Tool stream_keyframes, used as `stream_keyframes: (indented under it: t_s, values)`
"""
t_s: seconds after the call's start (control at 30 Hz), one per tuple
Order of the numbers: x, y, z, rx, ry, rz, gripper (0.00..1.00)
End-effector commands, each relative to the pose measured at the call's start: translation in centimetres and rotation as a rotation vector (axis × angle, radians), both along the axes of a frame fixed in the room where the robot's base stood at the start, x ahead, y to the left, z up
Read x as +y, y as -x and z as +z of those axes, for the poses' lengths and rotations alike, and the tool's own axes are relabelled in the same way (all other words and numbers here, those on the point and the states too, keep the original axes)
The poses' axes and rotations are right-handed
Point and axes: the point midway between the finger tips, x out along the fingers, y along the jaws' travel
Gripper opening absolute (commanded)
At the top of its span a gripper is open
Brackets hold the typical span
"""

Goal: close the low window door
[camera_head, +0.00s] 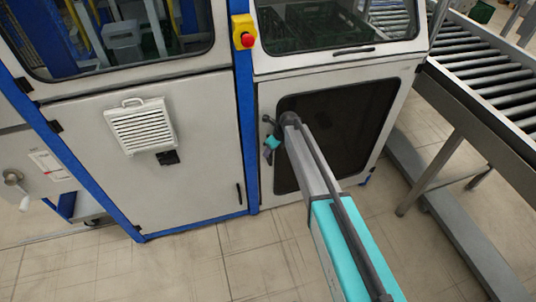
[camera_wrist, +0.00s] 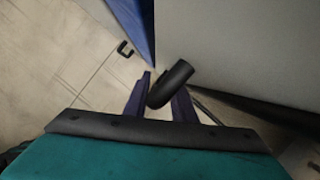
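The low window door (camera_head: 395,105) is a light grey panel with a dark window, on the lower right of the machine in the head view. It sits near the frame; I cannot tell whether it is fully shut. My gripper (camera_head: 270,146) is at its left edge. In the wrist view my gripper (camera_wrist: 161,90) has its two dark fingers apart, with a black bar-like handle (camera_wrist: 176,78) between and over them. Whether they clamp it is unclear. The door panel (camera_wrist: 235,45) fills the upper right there, beside a blue post (camera_wrist: 146,25).
A blue post (camera_head: 246,130) divides this door from a closed grey panel (camera_head: 200,150) with a vent (camera_head: 140,125). A red emergency button (camera_head: 247,39) sits above. A roller conveyor (camera_head: 480,75) stands at the right. The tiled floor (camera_head: 200,270) in front is clear.

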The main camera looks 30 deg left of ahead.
Motion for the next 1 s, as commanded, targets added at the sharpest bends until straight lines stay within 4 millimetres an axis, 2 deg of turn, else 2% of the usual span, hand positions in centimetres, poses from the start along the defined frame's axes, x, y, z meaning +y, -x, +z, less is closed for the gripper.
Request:
stream_keyframes:
  t_s: [0.03, 0.5, 0.7, 1.0]
  values:
    - [-0.2, -1.2, 2.2, -0.029, -0.020, -0.012, 0.22]
    - [-3.1, 0.2, 8.7, -0.013, -0.007, -0.007, 0.22]
    - [-3.9, 0.6, 10.5, -0.005, -0.003, -0.004, 0.22]
    - [-4.1, 0.9, 11.3, 0.001, -0.001, -0.002, 0.22]
